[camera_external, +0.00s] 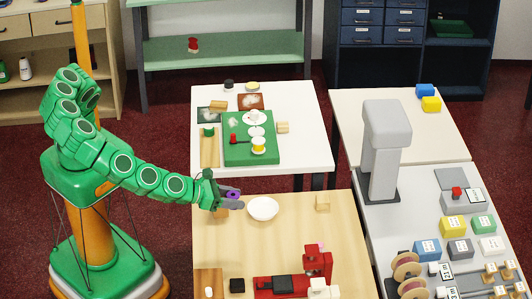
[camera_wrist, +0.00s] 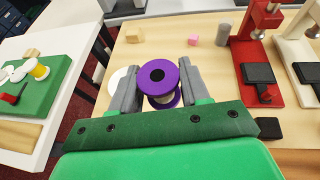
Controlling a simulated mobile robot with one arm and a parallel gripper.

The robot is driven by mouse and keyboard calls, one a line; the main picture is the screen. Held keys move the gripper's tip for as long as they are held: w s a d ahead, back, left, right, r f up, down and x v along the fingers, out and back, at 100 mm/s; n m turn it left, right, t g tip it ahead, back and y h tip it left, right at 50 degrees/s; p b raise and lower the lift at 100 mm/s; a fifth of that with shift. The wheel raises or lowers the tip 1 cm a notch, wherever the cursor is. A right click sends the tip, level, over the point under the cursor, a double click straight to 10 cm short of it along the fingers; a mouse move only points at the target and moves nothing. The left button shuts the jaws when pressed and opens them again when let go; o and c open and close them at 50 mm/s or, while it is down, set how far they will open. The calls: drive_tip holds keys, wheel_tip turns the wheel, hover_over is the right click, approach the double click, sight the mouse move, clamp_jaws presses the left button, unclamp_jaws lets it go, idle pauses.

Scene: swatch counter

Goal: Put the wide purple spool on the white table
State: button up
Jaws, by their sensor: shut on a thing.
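The wide purple spool (camera_external: 233,193) is held between the fingers of my gripper (camera_external: 230,200), above the left side of the wooden table near its back edge. In the wrist view the purple spool (camera_wrist: 157,74) sits between the two grey fingers (camera_wrist: 158,85), its round flange with a dark centre hole facing the camera; a pale core shows below that flange. The white table (camera_external: 308,130) stands behind the wooden table, with bare surface on its right side. In the wrist view the white table (camera_wrist: 22,45) is at the left.
On the white table are a green board (camera_external: 240,155) with spools, a wooden block (camera_external: 282,127) and small trays. A white plate (camera_external: 263,209) lies on the wooden table (camera_external: 300,235), right of my gripper. A red machine (camera_external: 318,262) stands at the front right.

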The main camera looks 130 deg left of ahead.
drive_tip(key=shift+w+d+r+m+t+h, duration=1.55)
drive_tip(key=shift+d+r+m+t+h, duration=1.5)
drive_tip(key=shift+d+r, duration=5.95)
drive_tip(key=s+a+n+g+y, duration=0.2)
drive_tip(key=a+n+g+y, duration=0.1)
drive_tip(key=a, duration=0.5)
drive_tip(key=s+a+n+g+y, duration=0.2)
drive_tip(key=s+a, duration=0.1)
drive_tip(key=a, duration=0.4)
hover_over(262, 263)
drive_tip(key=s, duration=0.1)
wheel_tip(262, 263, down, 29)
drive_tip(key=shift+s+d+f, duration=0.1)
drive_tip(key=shift+s+f, duration=0.05)
drive_tip(key=shift+w+f, duration=0.7)
drive_tip(key=shift+f, duration=1.7)
